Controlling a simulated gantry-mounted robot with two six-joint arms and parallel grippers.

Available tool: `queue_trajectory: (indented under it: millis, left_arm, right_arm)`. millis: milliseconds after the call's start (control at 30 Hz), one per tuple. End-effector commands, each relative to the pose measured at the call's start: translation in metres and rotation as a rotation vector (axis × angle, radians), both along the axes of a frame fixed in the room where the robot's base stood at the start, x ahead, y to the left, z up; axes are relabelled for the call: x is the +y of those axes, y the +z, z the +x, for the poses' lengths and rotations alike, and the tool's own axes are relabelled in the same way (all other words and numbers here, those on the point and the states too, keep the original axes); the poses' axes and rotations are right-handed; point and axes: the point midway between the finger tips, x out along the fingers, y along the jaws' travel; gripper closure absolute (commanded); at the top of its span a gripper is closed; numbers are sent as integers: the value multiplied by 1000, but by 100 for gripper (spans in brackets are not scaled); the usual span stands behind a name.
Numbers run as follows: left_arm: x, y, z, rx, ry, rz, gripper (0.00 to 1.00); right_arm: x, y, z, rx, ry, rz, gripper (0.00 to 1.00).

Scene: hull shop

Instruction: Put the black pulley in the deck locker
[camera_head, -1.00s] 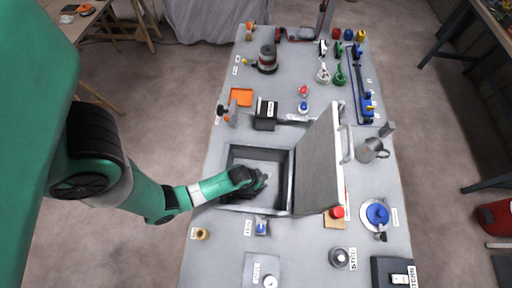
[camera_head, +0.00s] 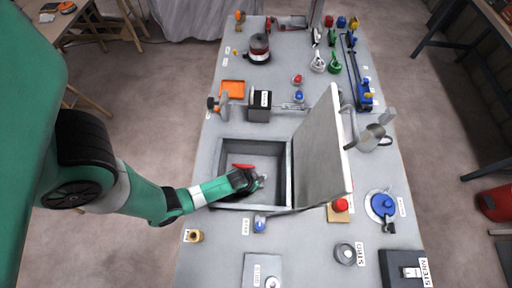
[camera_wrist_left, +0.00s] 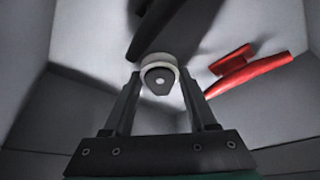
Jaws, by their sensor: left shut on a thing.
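The deck locker (camera_head: 217,166) is a grey box opening in the bench, with its lid (camera_head: 323,148) standing open on the right. My left gripper (camera_head: 262,181) reaches down into the locker from the left. In the left wrist view its fingers are shut on the black pulley (camera_wrist_left: 158,80), a small dark round piece with a pale rim. The pulley is inside the locker; whether it touches the floor I cannot tell. My right gripper is not in view.
A red cleat-like piece (camera_wrist_left: 250,70) lies in the locker beside the held pulley. A dark shape, perhaps an object or shadow, lies beyond. A black box (camera_head: 259,106) and orange tray (camera_head: 232,90) stand behind the locker. A grey jug (camera_head: 372,139) stands right of the lid.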

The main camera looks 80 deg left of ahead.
Motion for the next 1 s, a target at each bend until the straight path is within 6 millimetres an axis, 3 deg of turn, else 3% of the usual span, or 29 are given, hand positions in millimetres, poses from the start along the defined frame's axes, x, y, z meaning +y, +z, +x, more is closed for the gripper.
queue_trajectory:
  millis: [200, 233, 367, 633, 767, 1000]
  left_arm:
    - [0, -4, 0, 1, 0, 0, 100]
    - [0, -2, 0, 1, 0, 0, 37]
    - [0, -2, 0, 1, 0, 0, 14]
    - [0, -2, 0, 1, 0, 0, 13]
    - [-1, 8, -2, 1, 0, 0, 13]
    - [-11, 60, -20, 0, -1, 0, 13]
  right_arm:
    - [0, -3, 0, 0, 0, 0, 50]
    - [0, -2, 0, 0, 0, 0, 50]
    - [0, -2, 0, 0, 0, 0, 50]
    - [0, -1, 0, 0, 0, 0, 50]
    - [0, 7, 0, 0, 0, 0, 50]
    - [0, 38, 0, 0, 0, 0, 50]
